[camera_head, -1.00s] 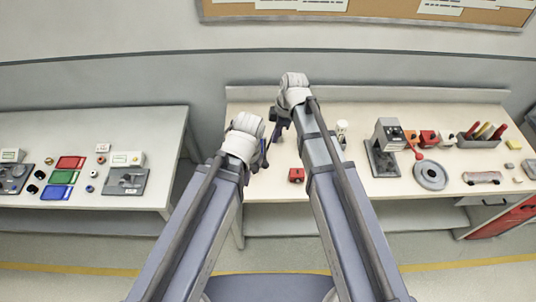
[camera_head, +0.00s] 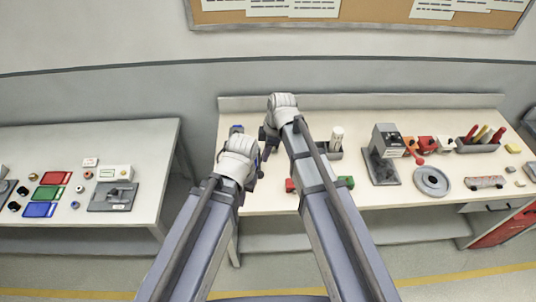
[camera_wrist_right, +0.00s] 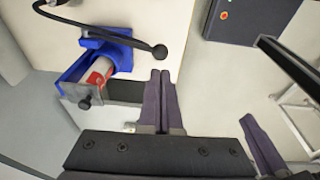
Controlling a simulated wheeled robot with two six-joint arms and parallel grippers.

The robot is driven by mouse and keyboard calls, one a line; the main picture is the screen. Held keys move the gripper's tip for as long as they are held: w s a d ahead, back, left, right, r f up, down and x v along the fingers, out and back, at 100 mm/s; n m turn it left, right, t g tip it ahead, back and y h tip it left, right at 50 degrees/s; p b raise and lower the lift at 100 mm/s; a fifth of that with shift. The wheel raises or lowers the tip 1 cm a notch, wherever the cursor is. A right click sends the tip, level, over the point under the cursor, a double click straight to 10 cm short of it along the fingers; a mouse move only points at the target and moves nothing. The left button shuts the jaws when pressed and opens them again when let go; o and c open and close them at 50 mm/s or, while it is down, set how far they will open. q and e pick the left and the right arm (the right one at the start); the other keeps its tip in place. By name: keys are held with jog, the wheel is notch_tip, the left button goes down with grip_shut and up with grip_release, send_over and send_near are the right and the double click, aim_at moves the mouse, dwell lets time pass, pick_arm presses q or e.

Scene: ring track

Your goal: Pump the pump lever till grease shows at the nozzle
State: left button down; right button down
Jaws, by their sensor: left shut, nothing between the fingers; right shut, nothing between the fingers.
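A blue bracket (camera_wrist_right: 80,62) holds a grey and red cylinder (camera_wrist_right: 102,72) in the right wrist view. It looks like the pump. A thin black rod, likely the lever, arches over it and ends in a black ball knob (camera_wrist_right: 159,52). A bit of blue also shows behind my arms in the head view (camera_head: 236,130). My right gripper (camera_wrist_right: 160,76) is shut and empty, its tips just below the knob in the picture; contact is unclear. It is the upper one in the head view (camera_head: 266,136). My left gripper (camera_head: 259,167) is shut and empty, lower down. I cannot make out nozzle or grease.
A grey machine (camera_head: 385,150), a round grey disc (camera_head: 432,181) and a tool holder (camera_head: 480,146) stand right. Coloured trays lie on the left table (camera_head: 140,150).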

aim_at(261, 173)
jog(key=f+b, duration=0.2)
jog(key=a+f+b, duration=0.1)
jog(key=f+b, duration=0.1)
jog(key=f, duration=0.1)
jog(key=f+b, duration=0.2)
jog(key=shift+w+a+f, duration=0.2)
jog(key=shift+a+f, duration=0.05)
jog(key=shift+f, duration=0.05)
jog(key=shift+s, duration=0.1)
jog(key=shift+s+f+b, duration=0.15)
jog(key=shift+f+b, duration=0.1)
jog(key=shift+b, duration=0.25)
jog(key=s+f+t+b, duration=0.1)
jog(key=f+b, duration=0.2)
jog(key=f+t+b, duration=0.1)
jog(key=f+b, duration=0.2)
jog(key=s+f+t+b, duration=0.1)
jog(key=f+b, duration=0.2)
jog(key=b, duration=0.1)
jog(key=shift+s, duration=0.35)
jog(key=shift+s+f, duration=0.15)
jog(key=shift+s, duration=0.05)
